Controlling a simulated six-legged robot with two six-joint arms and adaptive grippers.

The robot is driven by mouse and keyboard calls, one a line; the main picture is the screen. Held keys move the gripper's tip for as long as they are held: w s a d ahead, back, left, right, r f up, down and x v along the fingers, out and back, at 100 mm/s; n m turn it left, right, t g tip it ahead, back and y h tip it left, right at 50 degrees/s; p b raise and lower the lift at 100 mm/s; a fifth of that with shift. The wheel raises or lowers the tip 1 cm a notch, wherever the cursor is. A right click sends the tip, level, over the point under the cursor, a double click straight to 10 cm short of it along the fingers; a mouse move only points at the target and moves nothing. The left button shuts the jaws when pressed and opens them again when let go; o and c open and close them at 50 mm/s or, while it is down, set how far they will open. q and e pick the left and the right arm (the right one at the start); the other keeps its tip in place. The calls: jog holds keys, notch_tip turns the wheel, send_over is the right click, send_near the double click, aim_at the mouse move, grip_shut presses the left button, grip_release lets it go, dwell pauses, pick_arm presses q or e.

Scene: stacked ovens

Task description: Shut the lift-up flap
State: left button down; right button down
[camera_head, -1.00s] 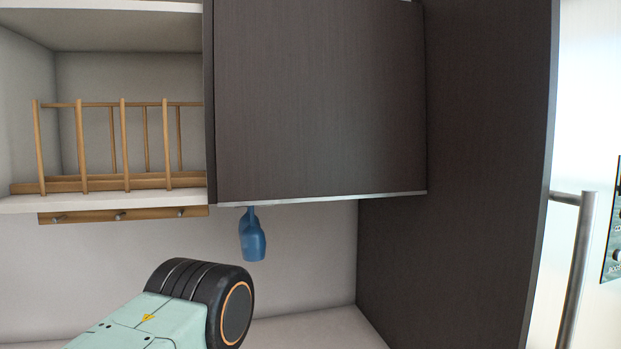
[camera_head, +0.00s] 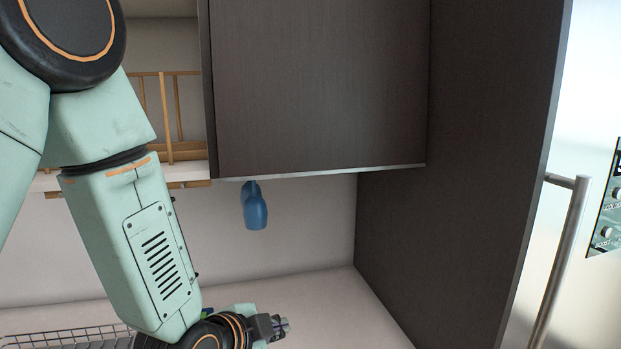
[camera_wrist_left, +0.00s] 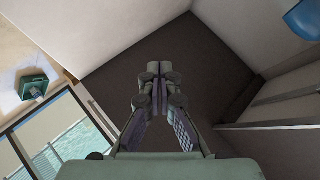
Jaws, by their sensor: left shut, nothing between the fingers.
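The lift-up flap (camera_head: 318,85) is a dark brown panel on the upper cabinet, with a pale strip along its lower edge. It hangs down over the cabinet front and looks shut or nearly shut; I cannot tell whether a small gap is left. My left gripper (camera_head: 284,326) is low in the head view, below the flap and apart from it, over the pale counter. In the left wrist view its fingers (camera_wrist_left: 160,70) are together with nothing between them. My right gripper is not in view.
A blue bottle-like object (camera_head: 255,207) shows under the cabinet. A wooden rack (camera_head: 165,120) stands on the open shelf at left, partly behind my left arm. A tall dark side panel (camera_head: 470,150) and a fridge-like handle (camera_head: 560,260) are at right. A wire rack (camera_head: 65,338) lies lower left.

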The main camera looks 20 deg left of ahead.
pick_arm(q)
jog(key=w+r+m+t+h, duration=0.1)
jog(key=w+r+m+t, duration=0.2)
jog(key=r, duration=0.8)
jog(key=w+r+m+t+h, duration=0.1)
jog(key=r+m+t, duration=0.25)
jog(key=r, duration=0.75)
jog(key=b, duration=0.4)
send_near(320, 174)
jog(key=s+d, duration=0.3)
jog(key=shift+m+g, duration=0.35)
jog(key=shift+m, duration=0.1)
jog(key=w+p, duration=0.1)
jog(key=w, duration=0.2)
jog(key=w+a+p, duration=0.1)
jog(key=w, duration=0.4)
jog(key=shift+w+a+r+p, duration=0.15)
jog(key=shift+w+a+p, duration=0.2)
jog(key=shift+p, duration=0.05)
jog(key=shift+d, duration=0.15)
